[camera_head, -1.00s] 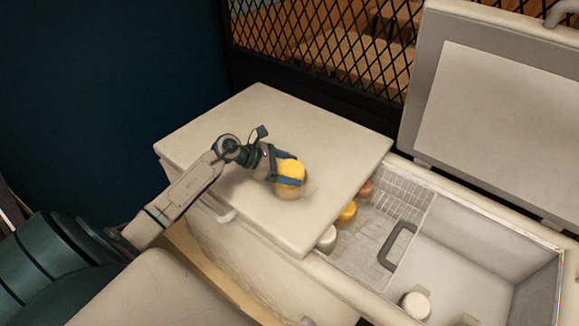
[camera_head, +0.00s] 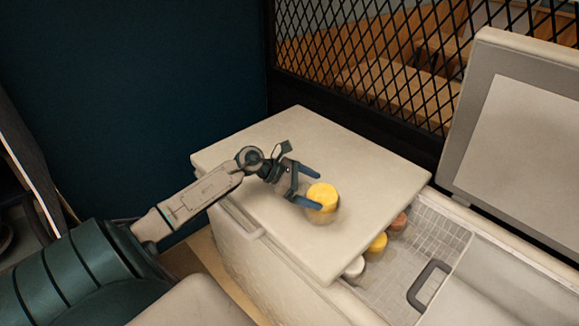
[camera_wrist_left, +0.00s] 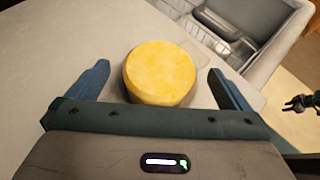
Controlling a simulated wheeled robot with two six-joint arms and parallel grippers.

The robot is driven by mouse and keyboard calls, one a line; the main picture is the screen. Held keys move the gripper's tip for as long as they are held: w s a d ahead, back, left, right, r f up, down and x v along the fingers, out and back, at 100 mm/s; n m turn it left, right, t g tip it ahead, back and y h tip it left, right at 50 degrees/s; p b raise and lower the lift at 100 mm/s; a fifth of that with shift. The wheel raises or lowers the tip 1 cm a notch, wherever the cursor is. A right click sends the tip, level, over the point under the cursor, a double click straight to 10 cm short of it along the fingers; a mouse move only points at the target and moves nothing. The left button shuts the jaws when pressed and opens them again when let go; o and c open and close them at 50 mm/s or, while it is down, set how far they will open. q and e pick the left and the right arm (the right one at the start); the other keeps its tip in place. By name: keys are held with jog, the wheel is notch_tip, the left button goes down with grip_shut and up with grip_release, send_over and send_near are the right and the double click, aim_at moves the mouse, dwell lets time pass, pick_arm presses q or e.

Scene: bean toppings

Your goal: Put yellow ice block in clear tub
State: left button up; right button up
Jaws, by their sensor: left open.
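The yellow ice block (camera_head: 322,195) is a short round cylinder on the pale cooler lid (camera_head: 270,140). A faint see-through shape, seemingly the clear tub (camera_head: 327,216), shows around its lower part; the block appears to sit in its top. In the left wrist view the block (camera_wrist_left: 160,75) stands between my fingers, with a gap on each side. My left gripper (camera_head: 318,188) is open around the block's near side and not holding it. A small dark gripper, seemingly my right one (camera_wrist_left: 300,103), shows at the right edge of the wrist view, its jaws too small to judge.
The open cooler compartment at the right holds a wire basket (camera_head: 437,222) with a dark handle (camera_head: 428,286). White, yellow (camera_head: 377,243) and reddish (camera_head: 398,222) blocks lie along its left side. A raised lid (camera_head: 470,120) and mesh screen (camera_head: 370,60) stand behind. The lid's left part is clear.

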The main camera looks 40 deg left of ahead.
pick_arm(q)
jog(key=b+v, duration=0.2)
jog(key=v, duration=0.6)
jog(key=shift+s+a+r, duration=0.1)
dwell(0.5)
jog(key=shift+c, duration=0.4)
dwell(0.6)
